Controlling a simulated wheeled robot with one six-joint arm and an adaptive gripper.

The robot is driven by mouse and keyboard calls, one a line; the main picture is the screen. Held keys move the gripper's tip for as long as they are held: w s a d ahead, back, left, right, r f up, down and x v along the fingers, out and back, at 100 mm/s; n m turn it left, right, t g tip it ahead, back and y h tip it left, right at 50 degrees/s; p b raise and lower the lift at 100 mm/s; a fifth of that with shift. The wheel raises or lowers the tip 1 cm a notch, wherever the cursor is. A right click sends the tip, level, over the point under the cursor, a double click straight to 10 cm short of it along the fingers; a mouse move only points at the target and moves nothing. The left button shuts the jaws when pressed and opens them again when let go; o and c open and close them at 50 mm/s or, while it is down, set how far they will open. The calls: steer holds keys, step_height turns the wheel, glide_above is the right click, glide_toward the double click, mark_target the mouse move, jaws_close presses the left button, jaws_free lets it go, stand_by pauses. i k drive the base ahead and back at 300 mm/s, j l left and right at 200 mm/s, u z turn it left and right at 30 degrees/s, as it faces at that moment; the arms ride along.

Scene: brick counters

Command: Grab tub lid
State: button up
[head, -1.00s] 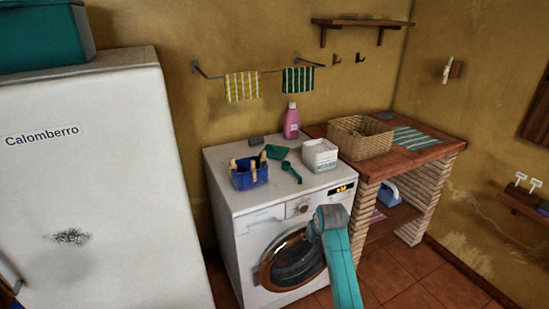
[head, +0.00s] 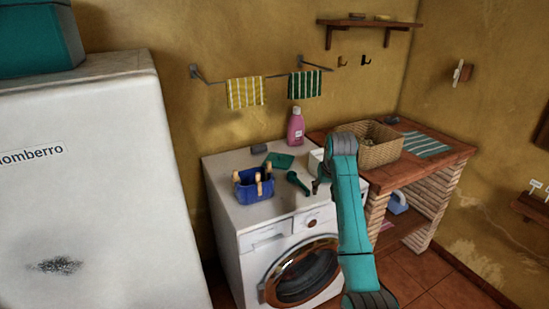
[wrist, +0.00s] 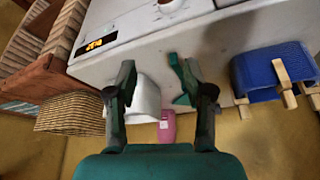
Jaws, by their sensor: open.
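A flat teal piece that looks like the tub lid (head: 279,160) lies on the washing machine top, behind the teal scoop (head: 297,183). In the wrist view a small part of the lid (wrist: 182,99) shows between my fingers, beyond the scoop (wrist: 176,66). The tub (wrist: 147,97) also shows in the wrist view, near the left finger.
A blue caddy (head: 253,185) with wooden pegs stands left of the scoop. A pink bottle (head: 296,126) stands at the back. A wicker basket (head: 374,152) sits on the brick counter (head: 455,153) at right. The white fridge (head: 90,190) rises at left.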

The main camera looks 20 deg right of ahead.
mark_target(279, 160)
steer(key=i, duration=1.2)
